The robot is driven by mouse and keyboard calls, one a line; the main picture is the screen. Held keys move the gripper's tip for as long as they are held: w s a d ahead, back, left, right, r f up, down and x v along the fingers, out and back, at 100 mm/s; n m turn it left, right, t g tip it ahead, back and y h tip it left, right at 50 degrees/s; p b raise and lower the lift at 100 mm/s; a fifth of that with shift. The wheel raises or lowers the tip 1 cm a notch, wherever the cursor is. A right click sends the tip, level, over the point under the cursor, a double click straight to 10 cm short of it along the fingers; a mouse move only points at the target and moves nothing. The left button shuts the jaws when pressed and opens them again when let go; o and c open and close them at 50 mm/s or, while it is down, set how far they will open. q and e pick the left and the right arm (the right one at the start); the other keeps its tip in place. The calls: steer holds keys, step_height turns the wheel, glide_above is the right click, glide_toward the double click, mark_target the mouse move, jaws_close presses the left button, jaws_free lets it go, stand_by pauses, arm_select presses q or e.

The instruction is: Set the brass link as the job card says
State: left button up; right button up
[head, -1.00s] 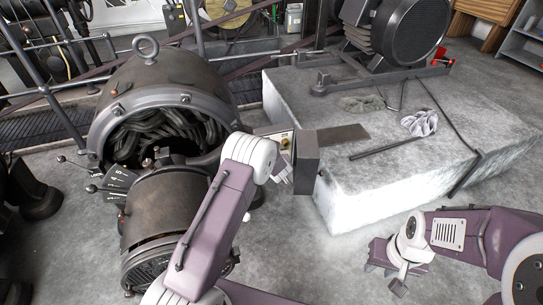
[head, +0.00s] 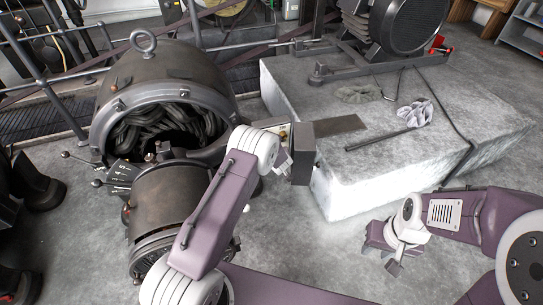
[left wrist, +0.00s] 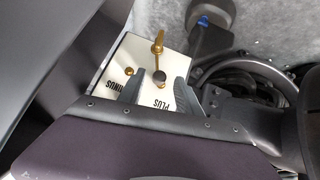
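In the left wrist view, a white terminal board (left wrist: 112,72) carries the words MINUS and PLUS. A slim brass link (left wrist: 157,46) stands near its top edge, above a dark round knob. Brass studs show beside the labels. My left gripper (left wrist: 159,88) has its two dark fingers apart over the board, with nothing seen between them. In the head view the board (head: 285,131) is mostly hidden behind my left wrist, beside a dark grey box (head: 301,152). My right gripper (head: 390,254) hangs over bare floor, away from the board; its finger gap is unclear. No readable job card shows.
A round dark dynamo (head: 172,75) with a lifting eye stands at left. A pale stone block (head: 365,185) at right bears a black machine (head: 408,25), a rod (head: 380,140), a crumpled cloth (head: 415,112) and a flat plate (head: 335,126). Railings run behind.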

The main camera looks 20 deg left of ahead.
arm_select(q)
steer(key=p+v, duration=0.3)
steer(key=v, duration=0.6)
steer(key=shift+p, duration=0.4)
